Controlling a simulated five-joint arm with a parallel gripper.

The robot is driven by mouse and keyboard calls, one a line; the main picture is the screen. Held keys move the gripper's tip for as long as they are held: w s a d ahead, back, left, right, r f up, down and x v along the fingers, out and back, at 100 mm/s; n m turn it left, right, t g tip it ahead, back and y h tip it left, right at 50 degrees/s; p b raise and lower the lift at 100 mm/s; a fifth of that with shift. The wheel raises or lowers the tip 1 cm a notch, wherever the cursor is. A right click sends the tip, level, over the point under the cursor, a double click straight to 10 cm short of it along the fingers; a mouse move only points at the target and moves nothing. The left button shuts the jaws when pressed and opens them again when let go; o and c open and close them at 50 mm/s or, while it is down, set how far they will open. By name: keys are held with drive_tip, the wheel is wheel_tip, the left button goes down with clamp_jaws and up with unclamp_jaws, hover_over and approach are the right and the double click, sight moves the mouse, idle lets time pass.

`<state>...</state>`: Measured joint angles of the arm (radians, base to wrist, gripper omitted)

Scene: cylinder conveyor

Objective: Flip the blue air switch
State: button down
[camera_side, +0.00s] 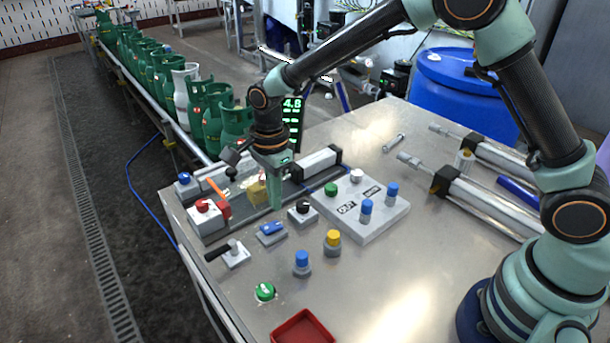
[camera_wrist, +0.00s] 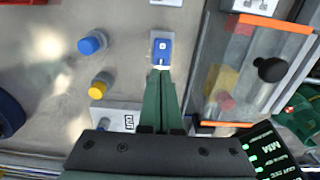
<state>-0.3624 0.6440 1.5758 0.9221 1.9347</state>
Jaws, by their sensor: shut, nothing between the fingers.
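The blue switch (camera_side: 271,229) is a small blue rocker on a grey base, lying on the metal table. In the wrist view the blue switch (camera_wrist: 161,46) is straight beyond my fingertips, with a white mark on its face. My gripper (camera_side: 276,206) points down just behind the switch in the side view. Its green fingers are shut together and empty. In the wrist view my gripper (camera_wrist: 163,74) has its tips at the near end of the switch. I cannot tell whether they touch it.
A black knob (camera_side: 301,211) and a button panel (camera_side: 378,221) stand to the right. A yellow-topped knob (camera_side: 333,240), a blue-topped knob (camera_side: 302,262) and a black-handled lever (camera_side: 233,254) are nearer. A red tray (camera_side: 298,330) lies at the front. Green gas cylinders (camera_side: 236,122) line the conveyor.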

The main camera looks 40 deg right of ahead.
wheel_tip(320, 180, up, 9)
drive_tip(key=d, duration=0.1)
drive_tip(key=shift+d, duration=0.35)
drive_tip(key=shift+r, duration=0.1)
drive_tip(key=s+d+r+n+t, duration=0.3)
drive_tip(key=s+d+r+n, duration=0.3)
drive_tip(key=d+r+n, duration=0.2)
drive_tip(key=s+d+n+t, duration=0.2)
drive_tip(key=s+d+n, duration=0.5)
drive_tip(key=s+n, duration=0.2)
drive_tip(key=shift+s+n+t, duration=0.2)
drive_tip(key=shift+n+t, duration=0.1)
drive_tip(key=shift+n, duration=0.2)
